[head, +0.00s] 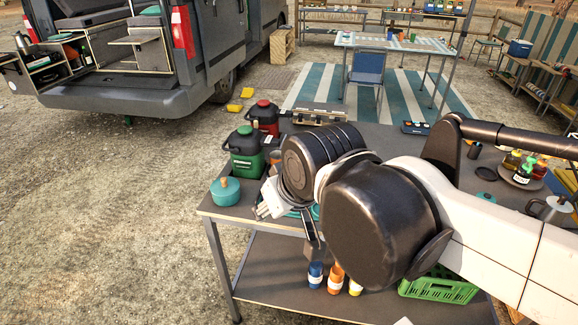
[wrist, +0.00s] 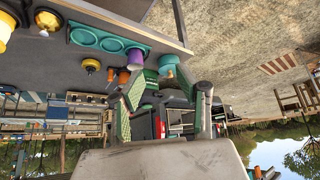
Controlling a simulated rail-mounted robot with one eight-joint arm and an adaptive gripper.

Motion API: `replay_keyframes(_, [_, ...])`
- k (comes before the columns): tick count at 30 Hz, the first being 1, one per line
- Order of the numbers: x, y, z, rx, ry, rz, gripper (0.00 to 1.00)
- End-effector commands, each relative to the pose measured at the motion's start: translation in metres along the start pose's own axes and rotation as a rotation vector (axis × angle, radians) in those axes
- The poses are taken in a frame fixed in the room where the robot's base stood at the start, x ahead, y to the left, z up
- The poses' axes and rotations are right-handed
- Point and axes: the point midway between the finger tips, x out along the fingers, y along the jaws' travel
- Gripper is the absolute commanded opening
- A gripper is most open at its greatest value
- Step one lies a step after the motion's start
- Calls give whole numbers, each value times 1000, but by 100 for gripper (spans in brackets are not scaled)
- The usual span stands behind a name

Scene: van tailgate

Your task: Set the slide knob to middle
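I cannot make out the slide knob with certainty in either view. In the head view, a small dark panel (head: 415,128) with small coloured parts lies at the table's far edge, too small to tell whether it carries the knob. In the head view my gripper is mostly hidden behind my own wrist, over the table's front left part. It appears apart from the dark panel.
The grey table (head: 330,222) holds a teal pot (head: 226,191), a green canister (head: 245,150), a red canister (head: 264,116) and a bottle tray (head: 521,175). A teal ring holder (wrist: 100,40) and purple cup (wrist: 135,57) show in the wrist view. A green crate (head: 440,287) sits below.

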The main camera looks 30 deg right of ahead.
Motion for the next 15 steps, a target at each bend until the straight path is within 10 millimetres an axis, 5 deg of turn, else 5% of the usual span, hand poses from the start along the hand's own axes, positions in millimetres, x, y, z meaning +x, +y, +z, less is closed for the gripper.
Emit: replay_keyframes(15, [24,54,-120,-25,-192,37,38])
